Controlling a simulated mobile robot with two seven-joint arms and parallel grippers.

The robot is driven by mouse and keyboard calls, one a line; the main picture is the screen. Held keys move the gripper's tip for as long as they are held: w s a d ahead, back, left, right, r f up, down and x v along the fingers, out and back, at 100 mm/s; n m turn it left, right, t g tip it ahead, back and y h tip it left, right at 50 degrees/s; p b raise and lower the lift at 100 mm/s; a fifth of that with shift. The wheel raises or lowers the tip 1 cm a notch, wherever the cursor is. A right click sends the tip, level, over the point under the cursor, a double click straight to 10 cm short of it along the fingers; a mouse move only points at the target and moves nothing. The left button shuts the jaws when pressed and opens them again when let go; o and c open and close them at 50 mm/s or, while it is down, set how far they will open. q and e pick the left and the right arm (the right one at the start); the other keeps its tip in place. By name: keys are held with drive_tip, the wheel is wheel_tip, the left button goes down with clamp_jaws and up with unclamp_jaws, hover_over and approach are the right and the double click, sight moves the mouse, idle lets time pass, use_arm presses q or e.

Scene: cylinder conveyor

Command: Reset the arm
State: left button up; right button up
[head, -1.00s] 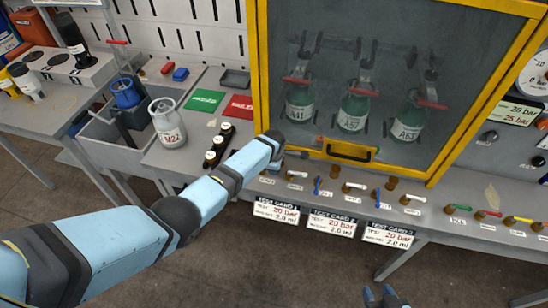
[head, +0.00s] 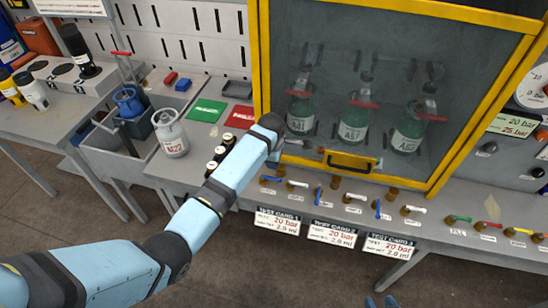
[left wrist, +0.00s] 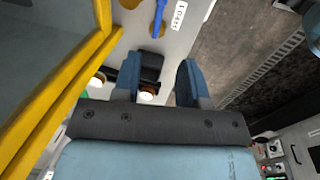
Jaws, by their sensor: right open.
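My left arm reaches in from the left in the head view, its wrist (head: 268,132) in front of the cabinet's lower left corner. Its fingers are hidden there. In the left wrist view my left gripper (left wrist: 158,82) has its two blue fingers apart, with nothing held between them. Black cylinders with pale ends (left wrist: 146,94) show beyond the fingers, apparently below them. My right gripper (head: 380,302) shows only as blue fingertips at the head view's bottom edge; it is open and nothing shows between the tips.
A yellow-framed cabinet (head: 262,60) with green bottles (head: 353,118) inside stands close to my left wrist. A grey bottle (head: 171,135), green card (head: 207,110) and red card (head: 240,117) are on the bench. Small valve handles (head: 355,197) line the front edge. The floor (head: 150,235) is clear.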

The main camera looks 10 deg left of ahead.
idle(0.3)
use_arm(q)
drive_tip(key=s+a+f+m+t+h, duration=0.1)
drive_tip(key=s+f+m+t, duration=0.1)
drive_tip(key=s+f+m, duration=0.5)
drive_tip(key=s+a+f+m+t+h, duration=0.1)
drive_tip(key=s+a+f+m+t, duration=0.2)
drive_tip(key=s, duration=0.8)
drive_tip(key=s+a+r+m+t, duration=0.1)
drive_tip(key=s+r+m+t, duration=0.1)
drive_tip(key=s+m, duration=0.3)
drive_tip(key=s+r+m+t+h, duration=0.1)
drive_tip(key=s+r+m, duration=0.2)
drive_tip(key=s, duration=0.9)
drive_tip(key=m, duration=0.2)
drive_tip(key=shift+s+a+m+t, duration=0.35)
drive_tip(key=shift+m+t, duration=0.05)
idle(3.6)
